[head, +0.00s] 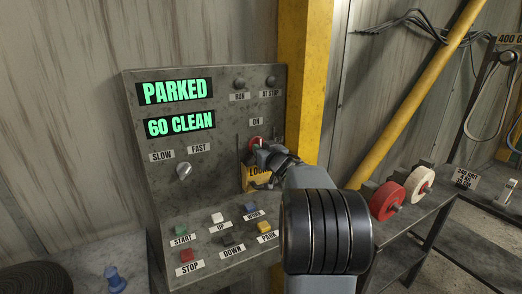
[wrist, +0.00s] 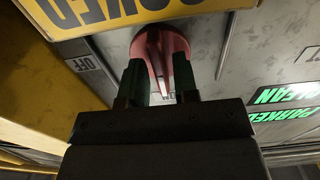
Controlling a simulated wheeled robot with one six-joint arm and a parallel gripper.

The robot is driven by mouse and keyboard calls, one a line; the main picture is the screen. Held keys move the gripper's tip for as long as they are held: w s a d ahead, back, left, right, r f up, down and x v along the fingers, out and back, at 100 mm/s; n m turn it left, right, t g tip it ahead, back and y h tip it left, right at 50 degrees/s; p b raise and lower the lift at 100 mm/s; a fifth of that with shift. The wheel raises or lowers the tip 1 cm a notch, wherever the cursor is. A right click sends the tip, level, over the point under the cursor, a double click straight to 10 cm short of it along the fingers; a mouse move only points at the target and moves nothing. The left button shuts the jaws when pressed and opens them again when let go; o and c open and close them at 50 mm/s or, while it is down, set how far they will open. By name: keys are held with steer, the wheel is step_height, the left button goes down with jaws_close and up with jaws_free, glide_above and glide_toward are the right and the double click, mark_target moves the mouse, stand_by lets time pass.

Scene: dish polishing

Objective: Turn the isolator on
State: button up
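The isolator is a red rotary handle (head: 255,142) on the grey control panel (head: 222,95), below the ON label (head: 256,121). In the wrist view the red handle (wrist: 160,48) lies between the two dark green fingers of my gripper (wrist: 158,78). The fingers stand apart, one on each side of its ridge; whether they touch it I cannot tell. An OFF label (wrist: 85,63) shows beside it. A yellow tag with partly hidden lettering (head: 250,178) hangs below the handle and also shows in the wrist view (wrist: 100,12). In the head view my gripper (head: 262,158) hides part of the handle and tag.
Green displays read PARKED (head: 174,92) and 60 CLEAN (head: 180,125). Several labelled buttons, such as the red STOP (head: 186,256), sit on the lower ledge. A metal knob (head: 184,170) is at left. A yellow post (head: 304,80) rises at right, with polishing wheels (head: 387,201) beyond.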

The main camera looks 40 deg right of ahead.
steer(key=shift+o, duration=0.8)
steer(key=s+a, duration=0.2)
steer(key=s, duration=1.1)
steer(key=shift+s, duration=0.35)
